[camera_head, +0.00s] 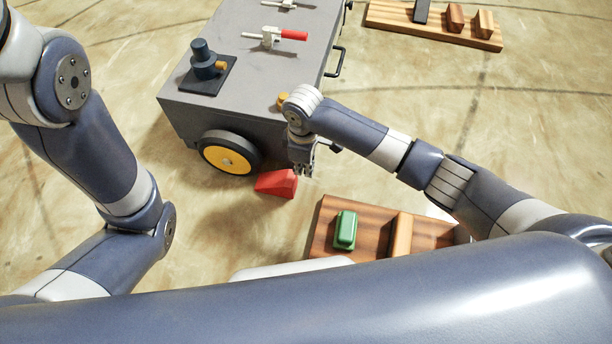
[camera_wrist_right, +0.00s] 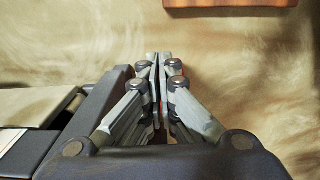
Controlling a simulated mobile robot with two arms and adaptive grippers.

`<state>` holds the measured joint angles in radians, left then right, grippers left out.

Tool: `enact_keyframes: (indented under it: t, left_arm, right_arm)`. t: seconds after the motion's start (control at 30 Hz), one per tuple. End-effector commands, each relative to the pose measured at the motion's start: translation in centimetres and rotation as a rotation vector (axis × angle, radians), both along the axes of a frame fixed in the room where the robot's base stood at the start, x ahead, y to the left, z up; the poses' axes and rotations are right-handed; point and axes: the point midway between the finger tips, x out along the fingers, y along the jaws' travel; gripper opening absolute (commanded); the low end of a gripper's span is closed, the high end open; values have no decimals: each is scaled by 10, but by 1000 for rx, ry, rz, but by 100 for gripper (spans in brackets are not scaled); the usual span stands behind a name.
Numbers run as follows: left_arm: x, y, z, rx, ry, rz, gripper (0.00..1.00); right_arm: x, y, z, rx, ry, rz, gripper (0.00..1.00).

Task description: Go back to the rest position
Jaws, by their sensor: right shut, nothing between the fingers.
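My right gripper (camera_head: 303,168) hangs beside the front corner of the grey cart (camera_head: 270,85), fingers pointing down, just above and to the right of a red wedge (camera_head: 276,184) on the floor. In the right wrist view its fingers (camera_wrist_right: 158,60) are together with nothing between them. My left arm comes in from the left side of the head view and bends down towards the bottom. My left gripper is out of view.
The cart has a yellow-hubbed wheel (camera_head: 230,153), a dark valve-like fixture (camera_head: 206,66) and a red-handled clamp (camera_head: 274,37). A wooden rack (camera_head: 392,20) lies far right.

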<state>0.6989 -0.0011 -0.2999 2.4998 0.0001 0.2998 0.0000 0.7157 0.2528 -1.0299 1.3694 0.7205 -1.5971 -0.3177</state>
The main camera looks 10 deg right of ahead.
Motion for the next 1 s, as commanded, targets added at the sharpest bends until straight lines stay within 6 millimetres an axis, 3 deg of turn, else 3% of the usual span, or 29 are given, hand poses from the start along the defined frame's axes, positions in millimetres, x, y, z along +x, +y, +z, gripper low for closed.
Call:
enact_keyframes:
  t: [0.1, 0.23, 0.63, 0.77, 0.83, 1.0]
  left_arm:
    - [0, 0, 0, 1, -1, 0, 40]
    - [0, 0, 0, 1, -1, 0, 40]
    - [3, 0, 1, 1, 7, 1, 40]
    - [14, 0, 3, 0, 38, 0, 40]
    - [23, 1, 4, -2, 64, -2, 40]
    - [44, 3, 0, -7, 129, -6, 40]
  right_arm:
    - [1, 0, 23, 2, -3, 1, 0]
    - [0, 0, 39, 1, 0, 1, 0]
    - [0, 7, 49, 27, -15, -1, 0]
    - [5, 40, 61, 156, -97, -10, 0]
    - [10, 66, 75, 268, -168, -23, 0]
    - [24, 125, 133, 576, -368, -81, 0]
